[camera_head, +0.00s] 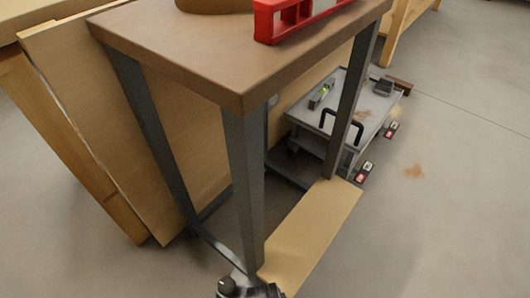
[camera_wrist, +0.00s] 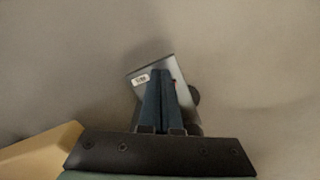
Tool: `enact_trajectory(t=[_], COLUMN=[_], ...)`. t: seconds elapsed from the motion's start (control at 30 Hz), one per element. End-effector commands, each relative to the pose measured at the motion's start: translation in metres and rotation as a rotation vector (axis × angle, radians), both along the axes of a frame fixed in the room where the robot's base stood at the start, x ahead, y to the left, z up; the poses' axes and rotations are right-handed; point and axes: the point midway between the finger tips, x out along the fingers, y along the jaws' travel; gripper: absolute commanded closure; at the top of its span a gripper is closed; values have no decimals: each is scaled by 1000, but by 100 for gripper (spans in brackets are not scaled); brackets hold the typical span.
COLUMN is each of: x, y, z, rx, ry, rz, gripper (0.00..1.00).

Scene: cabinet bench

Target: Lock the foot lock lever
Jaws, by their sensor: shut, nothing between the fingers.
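In the wrist view, my gripper (camera_wrist: 163,73) is shut, its dark blue fingers together and empty. Just behind the fingertips is a grey plate-like piece (camera_wrist: 146,72) with a small white label and a red spot, partly hidden by the fingers; it looks like the foot lock lever. A dark round part (camera_wrist: 194,95), perhaps a wheel, shows to its right. I cannot tell whether the fingers touch the piece. In the head view, two small red, black and white foot pieces (camera_head: 363,171) and (camera_head: 391,129) sit low beside a grey cart (camera_head: 309,141). My fingertips are not visible there.
A brown-topped table (camera_head: 190,47) with grey metal legs stands in front of the cart, a red tool (camera_head: 290,18) on top. A pale wooden board (camera_head: 312,226) lies low by its legs. Wooden panels (camera_head: 95,105) lean at the left. The floor (camera_head: 440,220) at the right is clear.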

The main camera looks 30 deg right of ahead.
Motion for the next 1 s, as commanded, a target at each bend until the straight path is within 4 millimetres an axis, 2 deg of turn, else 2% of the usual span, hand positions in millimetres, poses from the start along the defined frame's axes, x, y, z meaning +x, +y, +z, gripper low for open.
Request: enact_trajectory(t=[0.37,1.0], x=[1,16], y=[0,6], z=[0,0], rx=[0,0], ry=[0,-1], rz=[0,1], gripper=[100,100])
